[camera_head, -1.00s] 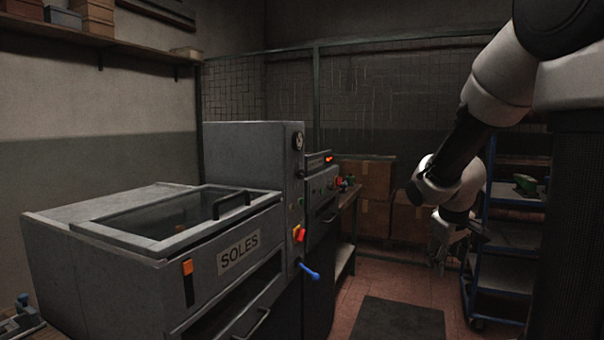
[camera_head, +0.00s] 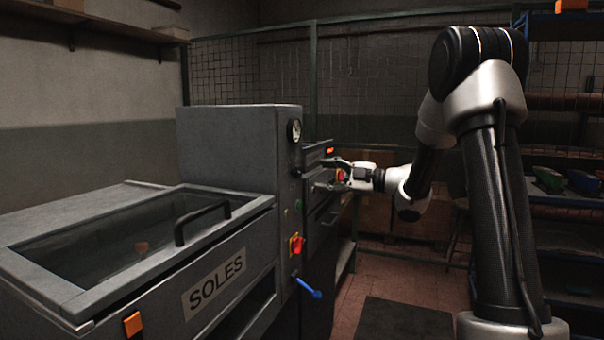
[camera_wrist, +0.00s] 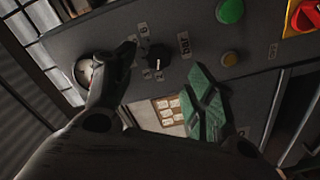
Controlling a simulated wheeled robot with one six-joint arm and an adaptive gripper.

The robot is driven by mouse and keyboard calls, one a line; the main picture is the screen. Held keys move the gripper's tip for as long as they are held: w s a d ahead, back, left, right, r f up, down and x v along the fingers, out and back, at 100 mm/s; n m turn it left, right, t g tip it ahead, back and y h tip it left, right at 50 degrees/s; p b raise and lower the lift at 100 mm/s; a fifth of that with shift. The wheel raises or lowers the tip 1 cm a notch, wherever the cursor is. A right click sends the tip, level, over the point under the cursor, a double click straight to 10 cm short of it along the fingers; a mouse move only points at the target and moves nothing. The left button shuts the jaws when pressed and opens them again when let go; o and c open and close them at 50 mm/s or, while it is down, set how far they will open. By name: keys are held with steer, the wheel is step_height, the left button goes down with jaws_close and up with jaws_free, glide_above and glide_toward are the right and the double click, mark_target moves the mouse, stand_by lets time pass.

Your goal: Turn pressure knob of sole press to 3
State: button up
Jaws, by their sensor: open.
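The sole press (camera_head: 235,155) is a grey machine with a SOLES label. Its pressure knob (camera_wrist: 152,63), small and black, shows in the wrist view on the grey panel, with white marks around it and a BAR label beside it. The marks are too small to read, so I cannot tell the setting. My gripper (camera_head: 320,175) is open in front of the press's side panel in the head view. In the wrist view its fingers spread either side of the knob, apparently not touching it.
A round gauge (camera_head: 294,130) sits high on the panel. A green button (camera_wrist: 230,10), an amber button (camera_wrist: 229,58) and a red switch (camera_wrist: 305,15) on yellow are close to the knob. A blue-handled lever (camera_head: 309,288) sticks out below. A shelf rack (camera_head: 560,210) stands at right.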

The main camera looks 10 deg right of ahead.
mark_target(300, 173)
steer(key=x, duration=0.7)
steer(key=shift+w+a, duration=0.2)
steer(key=shift+a, duration=0.1)
steer(key=c, duration=1)
